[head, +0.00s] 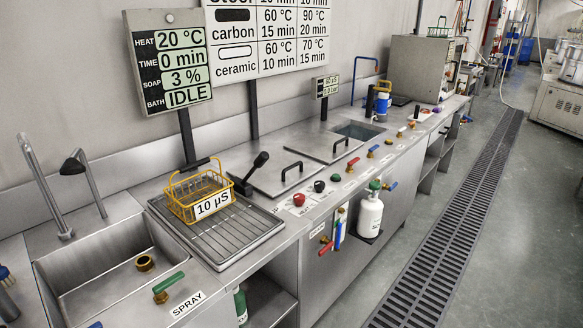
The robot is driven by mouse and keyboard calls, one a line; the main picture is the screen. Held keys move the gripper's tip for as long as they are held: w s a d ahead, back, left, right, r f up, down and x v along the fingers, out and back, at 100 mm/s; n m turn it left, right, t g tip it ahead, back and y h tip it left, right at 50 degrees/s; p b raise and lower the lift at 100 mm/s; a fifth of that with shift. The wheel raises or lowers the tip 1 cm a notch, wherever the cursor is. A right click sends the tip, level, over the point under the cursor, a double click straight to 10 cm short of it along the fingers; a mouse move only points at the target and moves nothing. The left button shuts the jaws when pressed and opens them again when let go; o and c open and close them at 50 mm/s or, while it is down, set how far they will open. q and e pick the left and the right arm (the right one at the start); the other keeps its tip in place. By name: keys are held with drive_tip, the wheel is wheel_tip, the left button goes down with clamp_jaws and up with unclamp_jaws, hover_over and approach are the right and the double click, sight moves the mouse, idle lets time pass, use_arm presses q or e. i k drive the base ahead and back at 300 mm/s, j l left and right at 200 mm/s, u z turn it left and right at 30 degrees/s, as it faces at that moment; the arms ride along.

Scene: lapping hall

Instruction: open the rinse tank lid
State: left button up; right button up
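Two flat steel lids with black bar handles lie on the long steel counter. The nearer lid (268,178) sits behind the red and black knobs and looks closed. The farther lid (322,145) lies beyond it, and a rectangular opening (359,131) shows at its far end. I cannot tell whether that opening is a partly uncovered tank or a separate basin. No readable label shows which lid is the rinse tank's. Neither of my grippers is in view.
A yellow wire basket (199,194) labelled 10 µS stands on the ribbed drain tray (240,236). A black lever (250,172) rises beside the nearer lid. A white bottle (370,215) hangs at the counter front. A sink (110,280) is at left. The floor (500,210) at right is clear.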

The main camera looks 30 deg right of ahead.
sight(327, 147)
drive_tip(key=z, duration=1.25)
